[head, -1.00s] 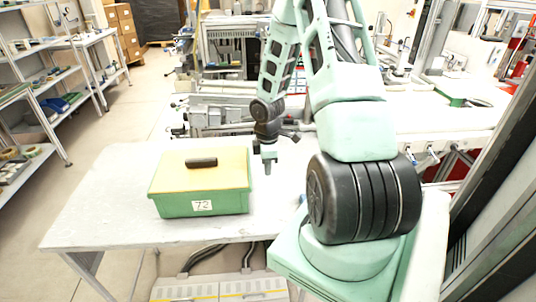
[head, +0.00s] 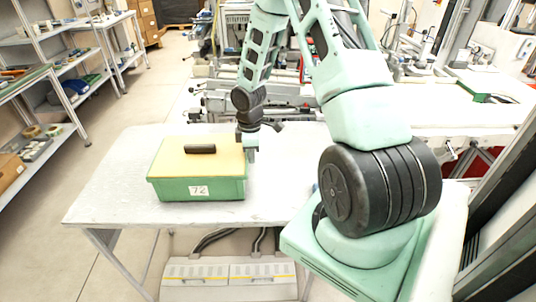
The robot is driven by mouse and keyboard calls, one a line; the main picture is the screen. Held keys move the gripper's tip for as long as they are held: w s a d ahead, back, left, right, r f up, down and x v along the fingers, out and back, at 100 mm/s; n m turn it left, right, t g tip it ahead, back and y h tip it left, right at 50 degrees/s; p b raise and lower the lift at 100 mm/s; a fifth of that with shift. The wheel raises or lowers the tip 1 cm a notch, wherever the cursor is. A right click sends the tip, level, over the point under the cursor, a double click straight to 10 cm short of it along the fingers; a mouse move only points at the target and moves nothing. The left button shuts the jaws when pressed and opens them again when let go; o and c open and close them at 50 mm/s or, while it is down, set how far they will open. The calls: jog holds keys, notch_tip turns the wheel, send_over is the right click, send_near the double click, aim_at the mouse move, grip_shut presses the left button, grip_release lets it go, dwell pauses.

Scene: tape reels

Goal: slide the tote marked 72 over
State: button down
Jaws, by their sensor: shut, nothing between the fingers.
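The tote marked 72 (head: 172,191) is a green box with a tan lid and a dark bar handle (head: 200,149) on top. It sits upright on the left part of the pale table (head: 110,208), its numbered label facing me. My gripper (head: 251,157) points down at the tote's right side, near its back right corner. It is shut and empty. Its tip looks to be against or very close to the tote's side; contact is hard to tell at this size.
The table is bare left of the tote, up to its left edge. Shelving (head: 60,75) stands at the far left across an aisle. Machinery (head: 270,100) lines the table's back. A low pale cabinet (head: 230,285) is on the floor in front.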

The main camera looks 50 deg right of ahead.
aim_at(186, 155)
jog(key=w+a, duration=0.4)
jog(key=w, duration=0.1)
jog(key=w+a+b, duration=0.1)
jog(key=w+a, duration=0.8)
jog(key=w, duration=0.1)
jog(key=shift+w+a, duration=0.15)
jog(key=shift+a, duration=0.15)
